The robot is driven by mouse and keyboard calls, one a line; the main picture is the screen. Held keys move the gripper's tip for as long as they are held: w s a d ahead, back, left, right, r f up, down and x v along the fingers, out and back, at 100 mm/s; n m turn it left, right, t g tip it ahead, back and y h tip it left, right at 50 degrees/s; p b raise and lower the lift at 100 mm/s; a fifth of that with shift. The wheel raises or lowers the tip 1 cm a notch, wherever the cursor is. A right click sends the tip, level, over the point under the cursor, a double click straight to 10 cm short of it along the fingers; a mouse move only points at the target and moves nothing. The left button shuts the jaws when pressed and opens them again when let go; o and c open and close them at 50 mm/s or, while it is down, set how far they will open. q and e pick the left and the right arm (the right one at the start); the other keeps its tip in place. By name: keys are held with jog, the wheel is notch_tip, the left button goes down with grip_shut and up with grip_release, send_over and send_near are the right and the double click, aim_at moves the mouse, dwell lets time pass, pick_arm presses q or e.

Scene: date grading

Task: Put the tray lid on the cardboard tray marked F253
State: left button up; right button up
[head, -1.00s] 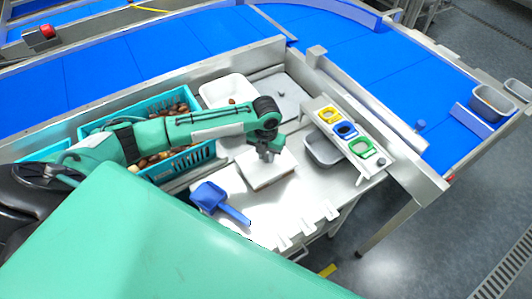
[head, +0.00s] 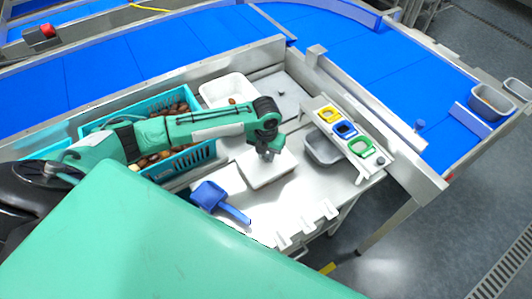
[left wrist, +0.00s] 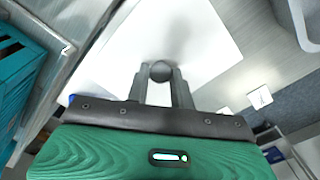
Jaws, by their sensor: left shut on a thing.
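The tray lid (head: 277,170) is a white square panel on the steel table, below my left gripper (head: 268,155) in the head view. In the left wrist view the white lid (left wrist: 205,45) fills the middle. A round grey knob (left wrist: 160,71) sits between the fingertips of my left gripper (left wrist: 160,76), which is shut on it. The cardboard tray is not clearly distinct from the lid; I cannot tell whether the lid rests on it. No F253 mark is legible. My right gripper is not in view.
A blue scoop (head: 209,194) lies left of the lid. A teal crate (head: 203,155) of dates and a white tub (head: 217,94) stand behind. A grey bin (head: 322,151) and a rack of coloured frames (head: 345,130) are at right.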

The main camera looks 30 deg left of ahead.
pick_arm(q)
jog(key=shift+f, duration=0.65)
dwell(0.7)
jog(key=o, duration=1.4)
jog(key=shift+o, duration=0.2)
notch_tip(320, 180, up, 7)
jog(key=p, duration=0.6)
jog(key=shift+p, duration=0.3)
